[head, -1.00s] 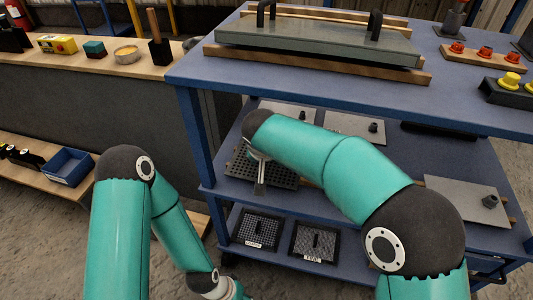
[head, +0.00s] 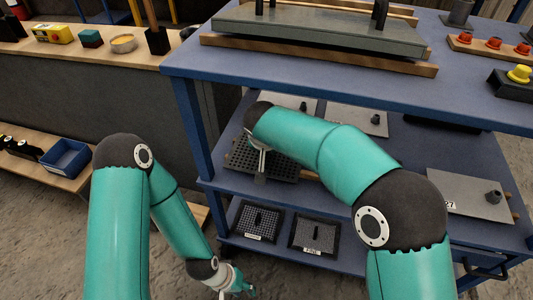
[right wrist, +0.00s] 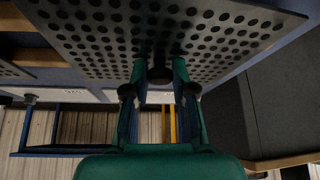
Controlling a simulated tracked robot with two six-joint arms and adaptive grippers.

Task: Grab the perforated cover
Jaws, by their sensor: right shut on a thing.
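The perforated cover (head: 285,171) is a dark plate with rows of round holes, at the left of the cart's middle shelf. In the right wrist view the cover (right wrist: 100,38) fills the top of the picture. My right gripper (right wrist: 159,72) is shut on the cover's dark knob (right wrist: 160,76), one finger on each side. In the head view the right arm partly hides this grip and the cover's back. I cannot tell whether the cover rests on the shelf or hangs just above it. My left gripper (head: 243,289) is low at the bottom edge, away from the cover; its jaw opening is unclear.
Two framed grilles (head: 256,221) (head: 314,234) lie on the lower shelf below the cover. Grey plates with knobs (head: 358,120) (head: 470,194) lie on the middle shelf. The blue table top (head: 330,85) overhangs it, and a blue post (head: 188,128) stands at the left.

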